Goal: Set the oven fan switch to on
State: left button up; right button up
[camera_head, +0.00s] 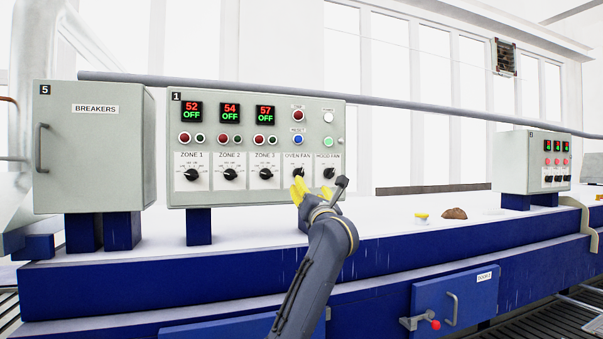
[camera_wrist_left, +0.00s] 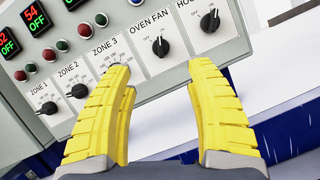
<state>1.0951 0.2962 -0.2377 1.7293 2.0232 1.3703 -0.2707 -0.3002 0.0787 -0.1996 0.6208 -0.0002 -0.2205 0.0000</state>
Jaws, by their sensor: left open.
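The oven fan switch (camera_head: 298,173) is a black rotary knob on a white plate labelled OVEN FAN, low on grey control panel 1 (camera_head: 265,142). The knob also shows in the left wrist view (camera_wrist_left: 160,46), between my fingers and beyond their tips. Its pointer is roughly upright; I cannot read its position marks. My left gripper (camera_head: 299,189) has yellow fingers, spread open and empty, just in front of and below the oven fan plate. The fingers (camera_wrist_left: 158,80) appear apart from the knob. My right gripper is not in view.
The hood fan knob (camera_head: 327,192) is close on the right, and the zone 3 knob (camera_head: 265,174) on the left. A breaker cabinet (camera_head: 95,150) stands left of the panel. A yellow-topped button (camera_head: 421,217) and a brown lump (camera_head: 454,213) are on the white surface at right.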

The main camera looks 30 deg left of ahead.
aim_at(302, 172)
pick_arm(q)
jog(key=x, duration=1.4)
jog(key=shift+w, duration=0.1)
jog(key=shift+c, duration=0.5)
grip_shut()
